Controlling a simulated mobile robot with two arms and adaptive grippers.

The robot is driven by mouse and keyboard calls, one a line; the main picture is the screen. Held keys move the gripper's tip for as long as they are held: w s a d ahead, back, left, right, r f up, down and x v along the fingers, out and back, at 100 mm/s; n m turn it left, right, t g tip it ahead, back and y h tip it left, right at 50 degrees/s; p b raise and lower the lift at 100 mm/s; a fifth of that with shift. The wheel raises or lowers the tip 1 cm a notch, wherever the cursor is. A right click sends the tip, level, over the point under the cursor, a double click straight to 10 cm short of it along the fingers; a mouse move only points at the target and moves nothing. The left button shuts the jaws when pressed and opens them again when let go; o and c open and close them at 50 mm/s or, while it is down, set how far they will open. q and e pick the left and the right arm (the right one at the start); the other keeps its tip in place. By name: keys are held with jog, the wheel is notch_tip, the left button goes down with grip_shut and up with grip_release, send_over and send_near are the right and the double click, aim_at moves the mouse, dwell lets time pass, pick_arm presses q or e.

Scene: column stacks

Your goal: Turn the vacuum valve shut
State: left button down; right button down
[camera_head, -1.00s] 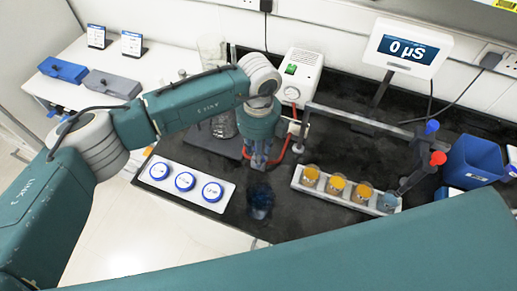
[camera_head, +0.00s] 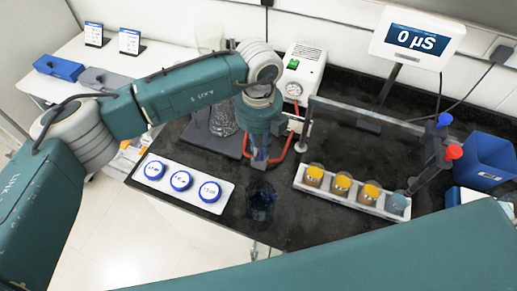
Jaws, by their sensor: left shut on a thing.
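My left gripper (camera_head: 260,160) points down at the end of the red tubing (camera_head: 283,157), in front of the white pump box. It is shut on a small part there, which I take to be the vacuum valve; the fingers and wrist hide most of it, so its handle angle cannot be told. The white pump box (camera_head: 303,66) has a green switch and a round gauge (camera_head: 293,91).
A dark glass vessel (camera_head: 261,203) stands just below the left gripper. A white tray (camera_head: 215,206) with blue-capped jars is at left. A rack (camera_head: 336,197) with several orange and blue cups is at right, beside a stand, a blue bin (camera_head: 487,162) and a display (camera_head: 413,44).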

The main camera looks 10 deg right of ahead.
pick_arm(q)
jog(key=c, duration=1.7)
grip_release()
jog(key=shift+o, duration=0.2)
notch_tip(320, 180, up, 12)
